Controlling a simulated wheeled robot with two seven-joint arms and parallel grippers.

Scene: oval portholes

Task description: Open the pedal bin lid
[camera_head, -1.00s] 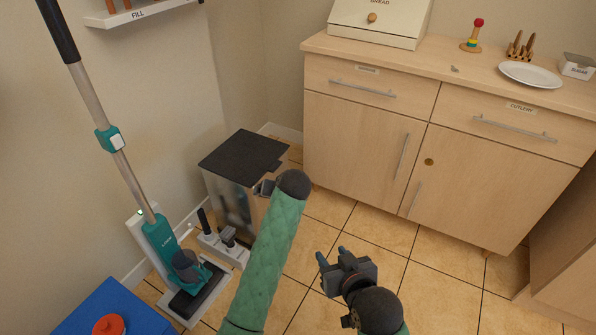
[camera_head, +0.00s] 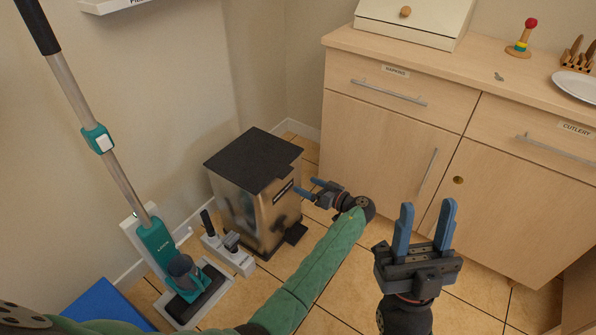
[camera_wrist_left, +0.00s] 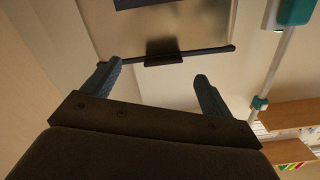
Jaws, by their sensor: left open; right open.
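The pedal bin (camera_head: 240,208) is a metal box with a flat black lid (camera_head: 252,157) that lies shut. Its lid has a small tab at the front edge, and a dark pedal (camera_head: 296,233) sticks out low at the front. My left gripper (camera_head: 312,188) is open and empty in front of the bin, fingers pointing at it near lid height. In the left wrist view, which looks upside down, the lid edge with its tab (camera_wrist_left: 164,54) shows beyond and between the open fingers (camera_wrist_left: 155,83), apparently untouched. My right gripper (camera_head: 427,222) is open, empty, fingers up, away from the bin.
A teal stick vacuum (camera_head: 158,240) stands left of the bin, with a white stand of attachments (camera_head: 230,256) between them. A wooden cabinet (camera_head: 385,140) with drawers stands behind and right. A blue box (camera_head: 103,308) is at lower left. Tiled floor before the bin is clear.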

